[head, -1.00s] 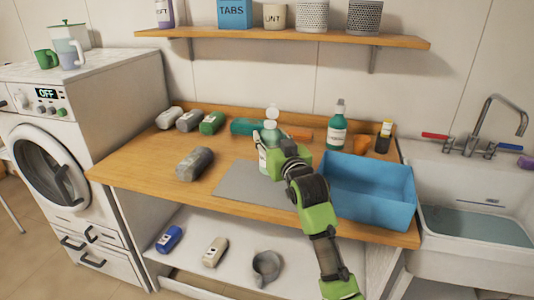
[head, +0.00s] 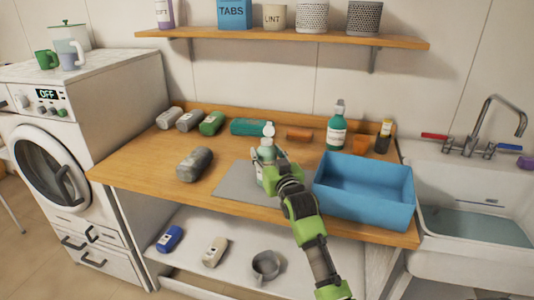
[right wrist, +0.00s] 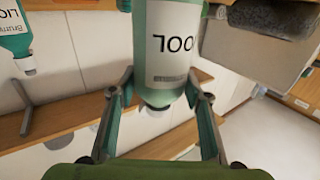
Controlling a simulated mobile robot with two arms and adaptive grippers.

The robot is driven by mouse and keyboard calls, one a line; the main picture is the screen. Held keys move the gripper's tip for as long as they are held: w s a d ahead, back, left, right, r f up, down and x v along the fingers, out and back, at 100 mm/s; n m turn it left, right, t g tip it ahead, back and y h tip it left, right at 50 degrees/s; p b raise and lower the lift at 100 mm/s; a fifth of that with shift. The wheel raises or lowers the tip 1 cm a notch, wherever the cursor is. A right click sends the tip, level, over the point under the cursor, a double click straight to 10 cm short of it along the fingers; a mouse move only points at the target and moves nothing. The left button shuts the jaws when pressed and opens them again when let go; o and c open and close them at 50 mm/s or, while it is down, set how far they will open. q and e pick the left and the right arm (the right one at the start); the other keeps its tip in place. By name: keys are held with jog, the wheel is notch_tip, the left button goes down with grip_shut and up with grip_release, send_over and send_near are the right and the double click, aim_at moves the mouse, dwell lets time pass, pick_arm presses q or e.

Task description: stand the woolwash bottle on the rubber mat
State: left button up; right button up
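The grey rubber mat (head: 235,185) lies flat under and beside the bottle. The arm hides the bottle's base, so I cannot tell whether it touches the mat. My left gripper is not in view.
A blue crate (head: 365,205) stands close to the right of the mat. A dark grey bottle (head: 194,164) lies to its left. Behind are a lying teal bottle (head: 250,127), an orange block (head: 299,134) and a standing green bottle (head: 337,132). A shelf (head: 290,37) hangs above.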

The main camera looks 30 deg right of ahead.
jog(key=shift+o, duration=1)
jog(key=shift+r, duration=0.15)
jog(key=shift+s+a, duration=0.1)
jog(key=shift+s, duration=0.2)
jog(key=b+v, duration=0.1)
jog(key=v, duration=1)
jog(key=shift+s, duration=0.2)
